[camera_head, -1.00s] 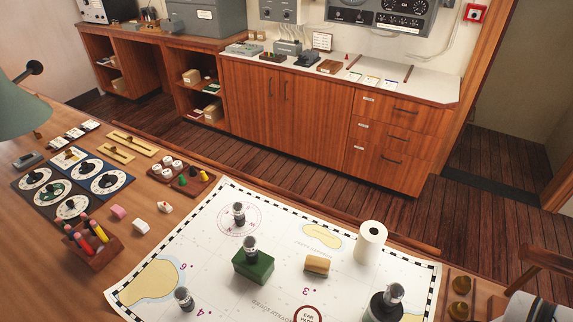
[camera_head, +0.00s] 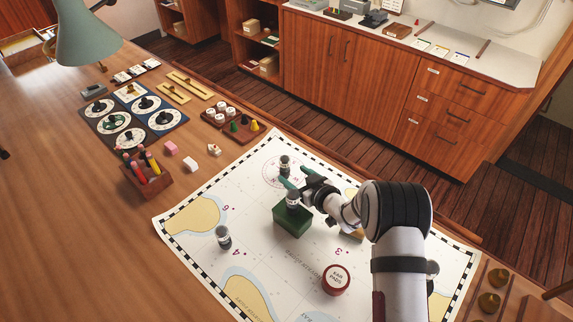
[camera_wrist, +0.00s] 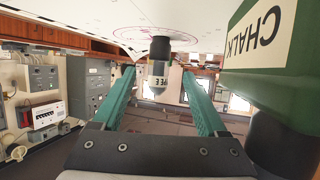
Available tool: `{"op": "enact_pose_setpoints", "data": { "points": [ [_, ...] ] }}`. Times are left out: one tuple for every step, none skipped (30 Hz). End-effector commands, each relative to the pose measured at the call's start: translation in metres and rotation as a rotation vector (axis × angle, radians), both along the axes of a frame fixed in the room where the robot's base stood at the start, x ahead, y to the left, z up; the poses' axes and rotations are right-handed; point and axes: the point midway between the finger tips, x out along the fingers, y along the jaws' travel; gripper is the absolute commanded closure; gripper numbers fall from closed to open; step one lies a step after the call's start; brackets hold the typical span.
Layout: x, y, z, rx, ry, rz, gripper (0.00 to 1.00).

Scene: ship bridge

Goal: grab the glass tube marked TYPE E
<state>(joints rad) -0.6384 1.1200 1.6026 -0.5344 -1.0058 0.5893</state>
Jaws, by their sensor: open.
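A glass tube with a dark cap and dark base (camera_head: 285,166) stands upright on the chart's compass rose. In the wrist view this tube (camera_wrist: 159,75) appears upside down beyond and between my fingers; its partly visible label seems to end in "PE E". My gripper (camera_head: 295,178) is open, with green fingers (camera_wrist: 158,88) pointing at the tube and nothing visibly held. A second tube (camera_head: 293,200) stands on the green box (camera_head: 292,221), just below my gripper in the head view. A third tube (camera_head: 223,237) stands at the chart's lower left. Their labels are unreadable in the head view.
The green box, marked CHALK, looms close at the wrist view's right (camera_wrist: 262,55). A red-rimmed round tin (camera_head: 336,280) lies on the chart (camera_head: 262,255). A pencil holder (camera_head: 148,178) stands left. My arm hides part of the chart's right side.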

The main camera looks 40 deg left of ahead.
Motion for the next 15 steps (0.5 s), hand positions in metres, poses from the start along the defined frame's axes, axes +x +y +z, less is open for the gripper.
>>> {"op": "enact_pose_setpoints", "data": {
  "points": [
    [0.001, 0.005, -0.002, -0.001, 0.001, 0.0, 0.24],
    [0.002, 0.008, -0.004, -0.001, 0.001, 0.0, 0.24],
    [0.004, 0.014, -0.006, 0.0, 0.001, 0.0, 0.24],
    [0.006, 0.02, -0.009, -0.001, 0.001, -0.001, 0.24],
    [0.008, 0.027, -0.012, 0.0, 0.0, 0.0, 0.24],
    [0.01, 0.034, -0.015, -0.001, 0.0, 0.0, 0.24],
    [0.012, 0.04, -0.018, -0.002, 0.001, -0.001, 0.24],
    [0.014, 0.045, -0.02, -0.001, 0.001, -0.001, 0.24],
    [0.015, 0.05, -0.022, -0.002, 0.001, -0.001, 0.24],
    [0.017, 0.053, -0.023, -0.002, 0.001, -0.001, 0.24],
    [0.017, 0.055, -0.024, -0.002, 0.001, -0.002, 0.24],
    [0.018, 0.056, -0.025, -0.002, 0.002, -0.004, 0.24],
    [0.018, 0.057, -0.025, -0.002, 0.002, -0.004, 0.24],
    [0.018, 0.057, -0.025, -0.002, 0.002, -0.004, 0.24],
    [0.018, 0.057, -0.025, -0.002, 0.002, -0.004, 0.24]
  ]
}}
